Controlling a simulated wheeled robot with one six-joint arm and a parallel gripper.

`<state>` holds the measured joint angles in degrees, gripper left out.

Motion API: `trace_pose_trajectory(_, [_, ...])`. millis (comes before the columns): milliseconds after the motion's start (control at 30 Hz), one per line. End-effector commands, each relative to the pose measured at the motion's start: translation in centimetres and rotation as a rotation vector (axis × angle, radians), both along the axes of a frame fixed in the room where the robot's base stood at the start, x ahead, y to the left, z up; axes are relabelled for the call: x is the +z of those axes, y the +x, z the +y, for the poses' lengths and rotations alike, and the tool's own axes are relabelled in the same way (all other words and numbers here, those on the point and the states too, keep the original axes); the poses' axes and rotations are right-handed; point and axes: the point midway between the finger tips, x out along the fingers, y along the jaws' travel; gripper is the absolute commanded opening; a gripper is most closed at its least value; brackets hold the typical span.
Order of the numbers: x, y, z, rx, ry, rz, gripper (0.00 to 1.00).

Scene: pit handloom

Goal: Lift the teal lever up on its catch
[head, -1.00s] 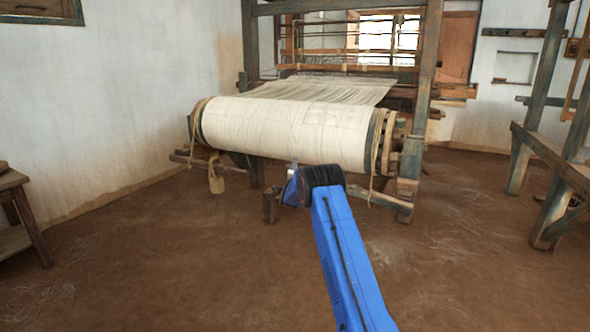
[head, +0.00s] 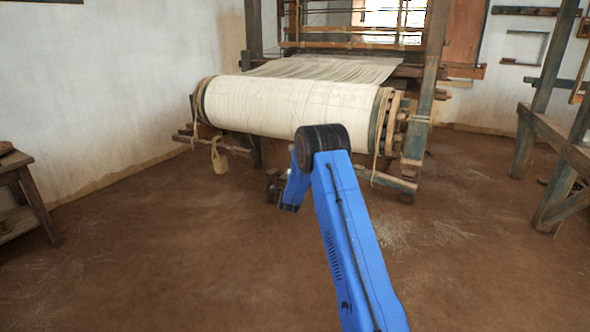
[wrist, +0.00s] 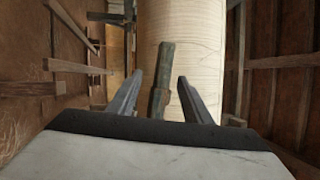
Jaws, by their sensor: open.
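The teal lever (wrist: 163,78) shows in the wrist view as a worn, dull green-grey bar. It stands nearly upright in the picture, leaning slightly, in front of the pale cloth roll. My gripper (wrist: 160,76) is open, with one finger on each side of the lever in that view. Gaps show on both sides, and I see no finger touching it. I cannot tell how deep the lever sits between the fingers. The catch is not clearly visible.
The wide cloth roll (head: 290,105) of the loom lies behind my arm. A loom post (head: 415,140) stands to its right. A small weight (head: 219,157) hangs at the left end. A wooden table (head: 22,185) is at the far left.

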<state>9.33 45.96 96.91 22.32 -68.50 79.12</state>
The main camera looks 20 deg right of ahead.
Motion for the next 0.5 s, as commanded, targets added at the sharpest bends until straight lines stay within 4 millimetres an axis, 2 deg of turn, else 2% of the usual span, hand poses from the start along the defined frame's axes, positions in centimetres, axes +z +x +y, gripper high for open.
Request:
trace_pose_trajectory(200, [-0.5, -1.8, 1.1, 0.001, 0.000, 0.000, 0.45])
trace_pose_trajectory(500, [-0.6, -2.1, 1.3, 0.001, 0.000, 0.000, 0.45])
